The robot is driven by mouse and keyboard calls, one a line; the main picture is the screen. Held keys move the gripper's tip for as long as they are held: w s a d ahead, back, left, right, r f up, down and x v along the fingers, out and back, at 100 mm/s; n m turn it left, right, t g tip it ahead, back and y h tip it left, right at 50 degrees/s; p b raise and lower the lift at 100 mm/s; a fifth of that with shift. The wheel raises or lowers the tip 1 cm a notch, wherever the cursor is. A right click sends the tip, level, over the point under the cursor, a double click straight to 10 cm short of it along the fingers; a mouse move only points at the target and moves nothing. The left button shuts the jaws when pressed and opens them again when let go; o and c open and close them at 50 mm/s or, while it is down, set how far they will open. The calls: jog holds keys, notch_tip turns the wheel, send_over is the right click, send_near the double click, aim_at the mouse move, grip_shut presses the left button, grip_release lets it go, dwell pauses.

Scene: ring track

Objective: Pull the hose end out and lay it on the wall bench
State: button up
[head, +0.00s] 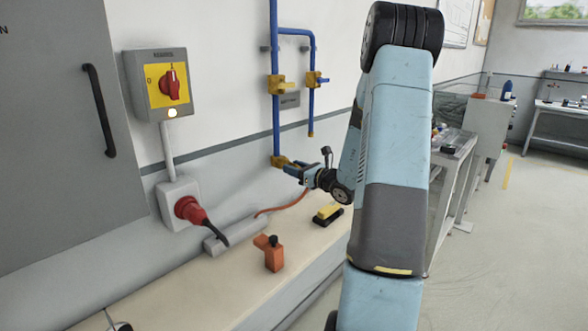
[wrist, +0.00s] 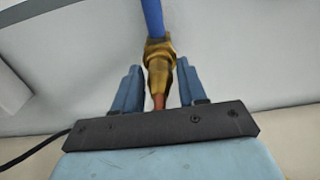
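An orange hose (head: 285,207) runs from the wall bench up to the low end of a blue wall pipe (head: 274,120). In the wrist view, its end (wrist: 158,101) meets the brass coupling (wrist: 160,68) under the blue pipe (wrist: 152,18). My gripper (head: 292,170) is at that coupling (head: 282,161). In the wrist view, its two blue fingers (wrist: 160,82) stand on either side of the coupling and hose end, with narrow gaps showing. The gripper looks open. The cream wall bench (head: 185,287) runs along the wall below.
The bench's front left stretch is largely clear.

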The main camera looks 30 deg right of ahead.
grip_shut()
jog(key=shift+s+d, duration=0.1)
jog(key=shift+s, duration=0.05)
dwell(0.4)
jog(key=shift+v, duration=2.8)
